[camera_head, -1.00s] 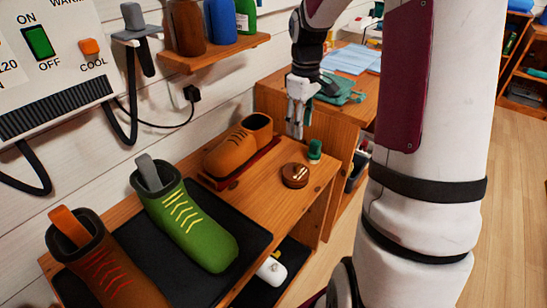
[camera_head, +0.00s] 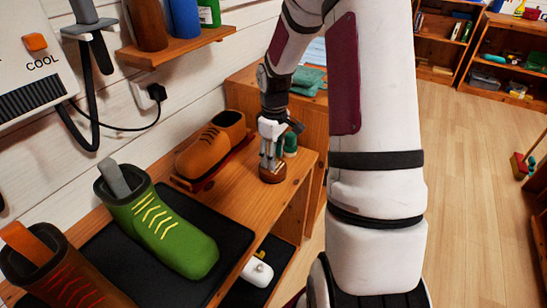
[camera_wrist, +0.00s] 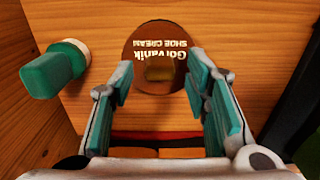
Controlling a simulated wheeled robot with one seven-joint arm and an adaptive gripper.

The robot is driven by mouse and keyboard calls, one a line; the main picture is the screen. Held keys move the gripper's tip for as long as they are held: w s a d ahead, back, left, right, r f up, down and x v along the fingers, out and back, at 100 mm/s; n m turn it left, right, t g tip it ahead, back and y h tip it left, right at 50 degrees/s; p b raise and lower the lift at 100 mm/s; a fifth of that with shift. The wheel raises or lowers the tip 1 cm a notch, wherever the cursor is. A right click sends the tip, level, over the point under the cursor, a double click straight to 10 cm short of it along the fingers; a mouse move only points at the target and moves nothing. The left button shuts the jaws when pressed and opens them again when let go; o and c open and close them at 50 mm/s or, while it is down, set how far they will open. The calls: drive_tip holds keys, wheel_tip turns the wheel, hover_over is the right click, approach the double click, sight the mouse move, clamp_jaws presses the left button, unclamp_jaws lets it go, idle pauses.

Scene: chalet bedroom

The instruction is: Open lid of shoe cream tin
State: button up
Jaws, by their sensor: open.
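The shoe cream tin (camera_head: 272,174) is a round brown tin on the wooden bench top, near its right edge. In the wrist view its brown lid (camera_wrist: 150,48) faces me, with upside-down "Gorvanik SHOE CREAM" lettering and a small brass-coloured knob (camera_wrist: 160,69). The lid appears to be on the tin. My gripper (camera_wrist: 162,90) is open and points down over the tin, its teal finger pads apart on the left and right of the knob's near side. In the head view my gripper (camera_head: 269,160) hides part of the lid. I cannot tell whether it touches the tin.
A green-capped item (camera_head: 290,144) stands close beside the tin; it also shows in the wrist view (camera_wrist: 55,68). A brown shoe (camera_head: 208,146) sits left of the tin. A green shoe (camera_head: 162,230) stands on a black mat (camera_head: 218,262). Bare wood lies in front of the tin.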

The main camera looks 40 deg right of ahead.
drive_tip(key=shift+f, duration=0.2)
clamp_jaws()
